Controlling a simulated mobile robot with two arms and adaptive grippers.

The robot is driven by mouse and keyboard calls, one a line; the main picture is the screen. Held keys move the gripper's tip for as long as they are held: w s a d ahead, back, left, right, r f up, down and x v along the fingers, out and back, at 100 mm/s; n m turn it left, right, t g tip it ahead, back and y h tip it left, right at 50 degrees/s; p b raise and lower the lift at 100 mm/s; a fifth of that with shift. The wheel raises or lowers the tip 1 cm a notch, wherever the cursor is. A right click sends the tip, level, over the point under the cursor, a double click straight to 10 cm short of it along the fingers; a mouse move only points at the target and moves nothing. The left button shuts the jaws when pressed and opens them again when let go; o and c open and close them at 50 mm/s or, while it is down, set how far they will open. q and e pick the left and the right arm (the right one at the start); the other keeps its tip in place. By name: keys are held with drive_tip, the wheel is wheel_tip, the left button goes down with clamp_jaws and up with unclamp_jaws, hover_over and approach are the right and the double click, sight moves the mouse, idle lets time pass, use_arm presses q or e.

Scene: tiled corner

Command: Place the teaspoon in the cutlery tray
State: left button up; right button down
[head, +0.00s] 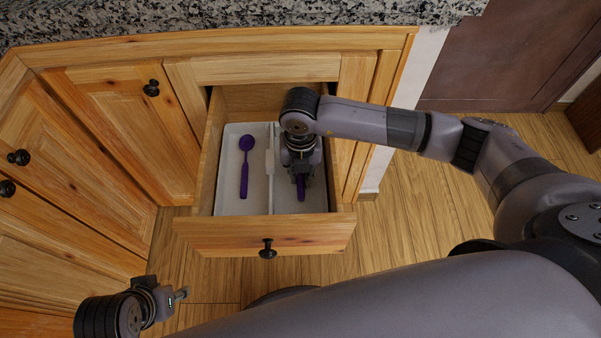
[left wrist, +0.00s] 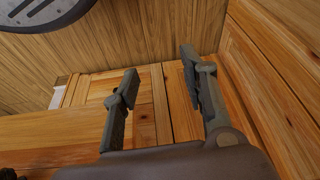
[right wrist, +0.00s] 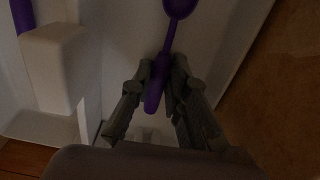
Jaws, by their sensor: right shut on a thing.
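The white cutlery tray (head: 231,133) lies in an open wooden drawer. My right gripper (head: 301,176) is low over its right compartment. In the right wrist view my right gripper (right wrist: 162,72) is shut on the handle of a purple spoon, the teaspoon (right wrist: 155,88). Its bowl points away from my wrist, and it lies over the white tray floor; I cannot tell whether it touches. In the head view only part of the teaspoon (head: 301,190) shows below the fingers. My left gripper (left wrist: 160,72) is open and empty, outside the drawer at lower left.
Another purple spoon (head: 244,170) lies in the tray's left compartment, bowl toward the back. A raised white divider (head: 270,163) stands between the compartments. The drawer front (head: 220,236) has a dark knob. Closed wooden cabinets (head: 130,130) stand at left, under a granite counter (head: 200,18).

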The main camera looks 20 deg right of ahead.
sight(300, 177)
drive_tip(key=c, duration=1.5)
unclamp_jaws()
drive_tip(key=shift+f, duration=0.1)
drive_tip(key=shift+c, duration=0.2)
drive_tip(key=shift+r, duration=0.55)
wheel_tip(300, 177, up, 3)
drive_tip(key=shift+f+p, duration=0.1)
drive_tip(key=shift+p, duration=0.55)
use_arm(q)
drive_tip(key=p+x, duration=0.1)
drive_tip(key=x, duration=0.4)
drive_tip(key=shift+d+f, duration=0.1)
drive_tip(key=shift+f, duration=0.15)
use_arm(e)
wheel_tip(300, 177, up, 8)
drive_tip(key=shift+r, duration=0.25)
